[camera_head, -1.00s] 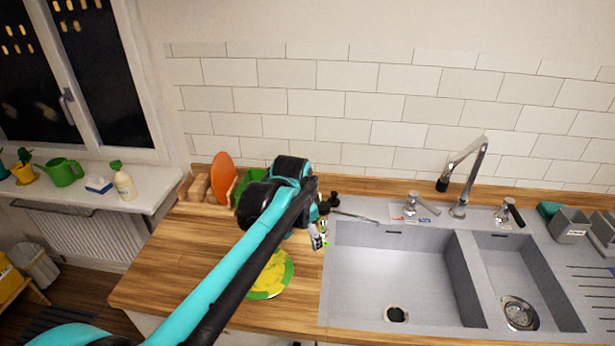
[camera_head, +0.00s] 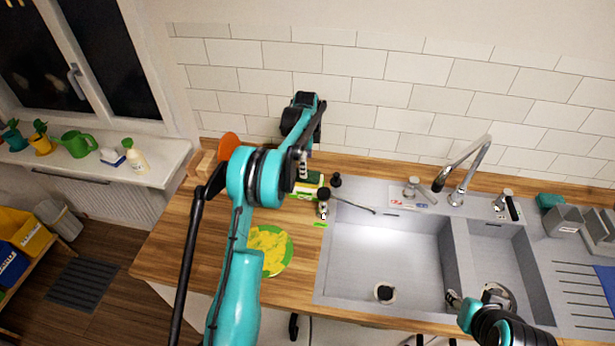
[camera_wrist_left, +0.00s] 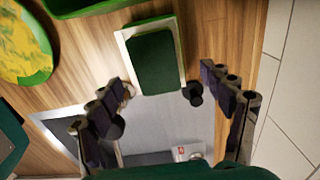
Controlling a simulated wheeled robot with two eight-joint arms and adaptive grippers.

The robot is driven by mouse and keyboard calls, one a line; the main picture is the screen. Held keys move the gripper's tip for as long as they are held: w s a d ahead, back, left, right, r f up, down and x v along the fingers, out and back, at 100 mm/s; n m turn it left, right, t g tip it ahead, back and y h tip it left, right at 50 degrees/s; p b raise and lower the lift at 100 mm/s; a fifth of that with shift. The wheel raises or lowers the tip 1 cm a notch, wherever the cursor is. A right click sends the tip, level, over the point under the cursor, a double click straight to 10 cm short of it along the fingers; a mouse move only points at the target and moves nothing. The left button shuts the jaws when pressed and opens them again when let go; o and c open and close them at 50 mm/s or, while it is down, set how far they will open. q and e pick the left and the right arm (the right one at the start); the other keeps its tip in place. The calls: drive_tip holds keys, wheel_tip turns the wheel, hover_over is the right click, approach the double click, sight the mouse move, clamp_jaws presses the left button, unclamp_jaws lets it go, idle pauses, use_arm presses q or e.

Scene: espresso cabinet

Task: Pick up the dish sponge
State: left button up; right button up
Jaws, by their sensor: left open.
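A dark green, sponge-like block with a pale border (camera_wrist_left: 153,62) lies on the wooden counter, between my fingertips and a little beyond them in the left wrist view. In the head view a green, white and yellow item (camera_head: 308,190) stands below my left gripper (camera_head: 303,168), partly hidden by my arm. In the wrist view my left gripper (camera_wrist_left: 165,82) is open and empty, its fingers apart on either side. My right gripper (camera_head: 468,298) is over the front of the sink; its jaws are unclear. A teal sponge-like block (camera_head: 549,201) lies behind the grey holders at right.
A small bottle (camera_head: 323,202) and a black knob (camera_head: 336,181) stand close to the green block. A yellow-green plate (camera_head: 270,250) lies on the counter. The orange plate (camera_head: 229,145) stands in a rack. The sink (camera_head: 375,245) and tall faucet (camera_head: 470,165) are to the right.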

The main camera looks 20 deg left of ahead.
sight(307, 179)
use_arm(q)
drive_tip(key=f, duration=0.5)
drive_tip(key=shift+s+d+f, duration=0.3)
drive_tip(key=shift+c, duration=0.3)
